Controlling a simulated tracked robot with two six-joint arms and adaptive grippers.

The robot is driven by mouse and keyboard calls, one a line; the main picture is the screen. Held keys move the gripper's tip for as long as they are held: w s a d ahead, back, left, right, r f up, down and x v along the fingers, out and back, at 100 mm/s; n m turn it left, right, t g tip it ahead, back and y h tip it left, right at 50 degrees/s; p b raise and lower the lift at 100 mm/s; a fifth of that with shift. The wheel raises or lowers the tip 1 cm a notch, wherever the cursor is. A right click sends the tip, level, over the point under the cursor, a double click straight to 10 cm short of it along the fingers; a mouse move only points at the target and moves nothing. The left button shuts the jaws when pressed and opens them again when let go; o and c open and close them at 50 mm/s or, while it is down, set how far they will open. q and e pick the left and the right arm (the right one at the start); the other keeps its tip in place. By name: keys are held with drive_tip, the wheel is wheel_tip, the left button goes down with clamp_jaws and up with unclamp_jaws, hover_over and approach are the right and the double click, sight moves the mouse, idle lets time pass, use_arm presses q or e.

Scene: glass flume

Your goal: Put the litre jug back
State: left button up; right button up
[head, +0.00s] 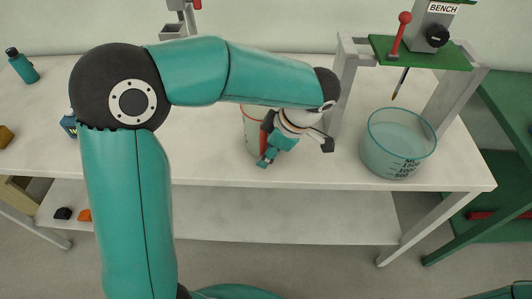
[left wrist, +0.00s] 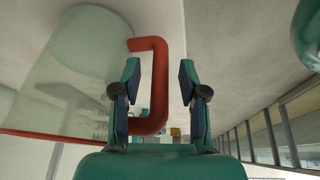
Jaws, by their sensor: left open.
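The litre jug (head: 250,130) is clear with a red rim and red handle. It stands on the white bench, partly hidden by my left arm and gripper. In the left wrist view the jug (left wrist: 75,75) fills the left side, seen upside down, and its red handle (left wrist: 160,85) reaches between my fingers. My left gripper (head: 267,158) is open at the handle, seen also in the left wrist view (left wrist: 160,85). My right gripper is not in view.
A large graduated glass vessel (head: 398,155) stands right of the jug, below a grey stand with a green plate (head: 420,52) and red lever. A teal bottle (head: 22,66) stands at the far left. The bench front between jug and vessel is clear.

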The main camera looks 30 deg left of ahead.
use_arm(q)
drive_tip(key=s+v, duration=0.1)
drive_tip(key=v, duration=0.9)
drive_tip(key=shift+w+d+r, duration=0.2)
drive_tip(key=shift+w+r, duration=0.05)
drive_tip(key=shift+w, duration=0.2)
